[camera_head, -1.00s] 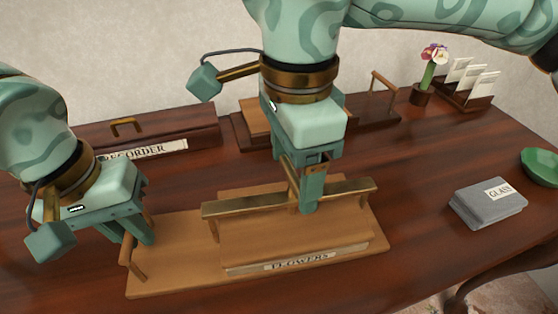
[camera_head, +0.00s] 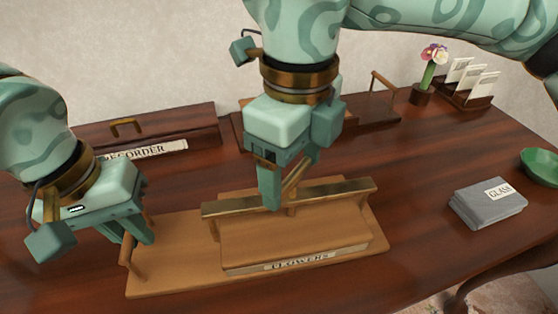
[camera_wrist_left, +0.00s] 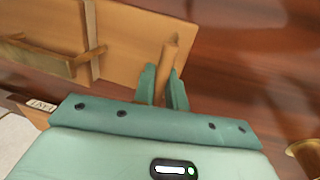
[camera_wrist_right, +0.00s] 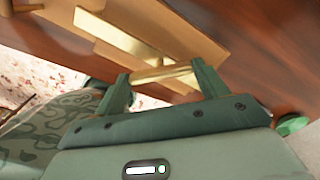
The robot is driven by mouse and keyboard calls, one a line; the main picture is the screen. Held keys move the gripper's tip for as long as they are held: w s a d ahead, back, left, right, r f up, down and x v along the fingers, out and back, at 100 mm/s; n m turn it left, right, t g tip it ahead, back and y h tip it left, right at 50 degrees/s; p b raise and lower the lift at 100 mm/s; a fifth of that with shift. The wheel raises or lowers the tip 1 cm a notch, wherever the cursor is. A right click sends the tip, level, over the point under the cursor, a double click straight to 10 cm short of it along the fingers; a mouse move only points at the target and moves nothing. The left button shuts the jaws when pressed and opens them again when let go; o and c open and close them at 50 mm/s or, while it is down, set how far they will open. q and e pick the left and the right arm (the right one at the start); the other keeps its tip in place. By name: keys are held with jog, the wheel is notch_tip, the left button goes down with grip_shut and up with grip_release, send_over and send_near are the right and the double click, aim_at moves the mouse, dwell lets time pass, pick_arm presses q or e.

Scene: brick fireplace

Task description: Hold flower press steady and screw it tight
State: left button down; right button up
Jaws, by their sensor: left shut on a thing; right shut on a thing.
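The wooden flower press (camera_head: 180,252) lies flat on the desk, with a plate labelled FLOWERS (camera_head: 305,258) on its front edge and a brass crossbar (camera_head: 340,192) across its top. My left gripper (camera_head: 138,243) is shut on the wooden handle (camera_head: 136,268) at the press's left end; the left wrist view shows the handle (camera_wrist_left: 170,52) between the fingers. My right gripper (camera_head: 285,190) points down above the crossbar, shut on the brass screw handle (camera_head: 297,176). The right wrist view shows this brass bar (camera_wrist_right: 160,74) between the fingers. The screw's shaft is mostly hidden.
A box labelled RECORDER (camera_head: 150,150) and another wooden press (camera_head: 370,112) stand at the back. A flower in a small pot (camera_head: 422,95) and a card rack (camera_head: 466,95) are at back right. Grey GLASS cloths (camera_head: 487,208) and a green bowl (camera_head: 541,166) lie right.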

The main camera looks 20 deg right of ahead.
aim_at(294, 173)
jog(key=m, duration=0.6)
jog(key=shift+m, duration=0.3)
dwell(0.5)
jog(key=o, duration=1)
notch_tip(294, 173, up, 12)
pick_arm(q)
jog(key=c, duration=1.3)
grip_release()
jog(key=shift+c, duration=0.2)
